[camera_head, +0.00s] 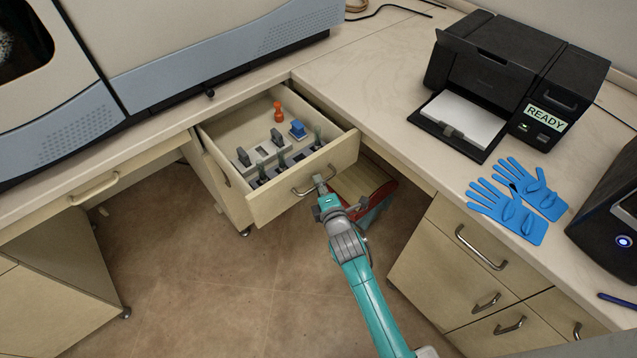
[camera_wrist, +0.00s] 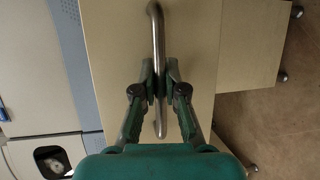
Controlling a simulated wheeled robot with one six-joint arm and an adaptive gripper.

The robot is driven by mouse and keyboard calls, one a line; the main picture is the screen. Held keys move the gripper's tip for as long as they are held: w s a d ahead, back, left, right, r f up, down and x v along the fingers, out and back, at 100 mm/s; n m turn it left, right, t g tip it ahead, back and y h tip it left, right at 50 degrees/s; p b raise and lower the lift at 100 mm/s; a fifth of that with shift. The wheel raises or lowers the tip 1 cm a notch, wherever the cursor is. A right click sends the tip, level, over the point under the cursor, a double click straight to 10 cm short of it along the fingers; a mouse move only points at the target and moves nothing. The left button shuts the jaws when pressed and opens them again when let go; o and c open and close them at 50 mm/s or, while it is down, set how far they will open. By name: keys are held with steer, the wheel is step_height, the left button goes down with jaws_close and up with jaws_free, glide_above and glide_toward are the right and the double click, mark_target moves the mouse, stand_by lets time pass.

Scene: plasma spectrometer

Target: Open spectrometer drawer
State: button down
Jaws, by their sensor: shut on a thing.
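The spectrometer drawer (camera_head: 290,195) is pulled out from under the corner of the counter, and its inside shows in the head view. Its front panel also shows in the wrist view (camera_wrist: 199,50). The metal bar handle (camera_wrist: 156,35) runs up the picture in the wrist view. My gripper (camera_wrist: 160,82) is shut on the handle, with a finger on each side of the bar. In the head view my gripper (camera_head: 320,187) meets the handle at the drawer front. The drawer holds a red stamp-like piece (camera_head: 278,112), a blue block (camera_head: 297,129) and several grey pieces in holders.
The large grey spectrometer (camera_head: 215,50) stands on the counter at upper left. A black printer (camera_head: 515,75) and blue gloves (camera_head: 518,200) lie on the right counter. A red-edged box (camera_head: 375,195) sits below, right of the drawer. Floor (camera_head: 220,290) in front is clear.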

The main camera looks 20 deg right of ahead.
steer(key=shift+d, duration=0.1)
steer(key=c, duration=1.2)
jaws_free()
steer(key=s, duration=0.4)
steer(key=s+r, duration=0.1)
steer(key=s, duration=0.3)
steer(key=s+a+r, duration=0.1)
steer(key=s, duration=0.2)
steer(key=shift+s, duration=0.4)
steer(key=shift+s, duration=0.1)
steer(key=s+a+m+y, duration=0.15)
steer(key=s+m, duration=0.65)
steer(key=s, duration=1.3)
steer(key=s+r+m, duration=0.3)
steer(key=s, duration=0.2)
steer(key=s+r+m, duration=0.3)
steer(key=s, duration=0.1)
steer(key=s+r+m+g, duration=0.1)
steer(key=s+r+m, duration=0.2)
steer(key=s, duration=0.2)
steer(key=shift+s+r+m, duration=0.25)
steer(key=shift+s+m, duration=0.05)
steer(key=shift+m, duration=0.1)
